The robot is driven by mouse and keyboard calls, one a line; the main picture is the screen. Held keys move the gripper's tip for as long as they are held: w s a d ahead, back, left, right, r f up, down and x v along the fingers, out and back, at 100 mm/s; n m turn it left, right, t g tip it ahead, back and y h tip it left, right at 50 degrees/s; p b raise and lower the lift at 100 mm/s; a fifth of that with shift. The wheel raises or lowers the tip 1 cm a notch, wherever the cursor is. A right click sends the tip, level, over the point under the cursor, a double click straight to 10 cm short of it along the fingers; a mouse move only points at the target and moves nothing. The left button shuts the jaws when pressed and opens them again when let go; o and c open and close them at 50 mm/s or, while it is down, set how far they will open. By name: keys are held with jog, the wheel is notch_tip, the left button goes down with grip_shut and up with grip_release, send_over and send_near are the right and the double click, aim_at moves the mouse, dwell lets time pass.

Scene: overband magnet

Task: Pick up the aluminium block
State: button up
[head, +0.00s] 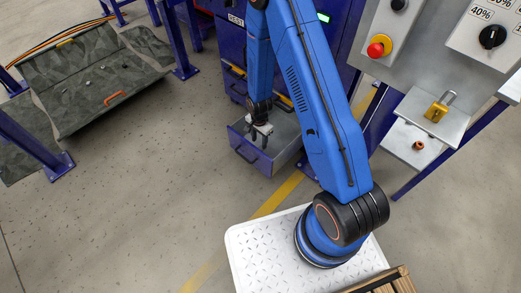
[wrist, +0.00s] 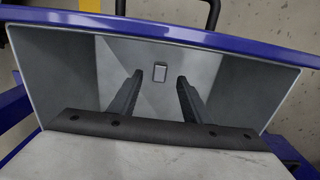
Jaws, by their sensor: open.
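A small grey rectangular block (wrist: 160,72), which looks like the aluminium block, lies inside the open drawer. In the wrist view it shows between and slightly beyond the fingertips of my gripper (wrist: 160,77), which is open and empty. The fingers are apart from the block; the height above it is hard to judge. In the head view my gripper (head: 260,138) points down into the drawer (head: 246,153), and the block cannot be made out there. The drawer also shows in the wrist view (wrist: 250,85), with a grey inside and a blue rim.
The blue cabinet (head: 232,45) stands behind the drawer. A control panel with a red button (head: 376,49) and a shelf with a yellow padlock (head: 436,112) are at the right. The floor between is clear.

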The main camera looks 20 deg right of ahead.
aim_at(260, 148)
jog(key=shift+w+d+f, duration=0.1)
jog(key=shift+f, duration=1.5)
jog(key=shift+w+d+f, duration=0.1)
jog(key=shift+f, duration=1.45)
grip_shut()
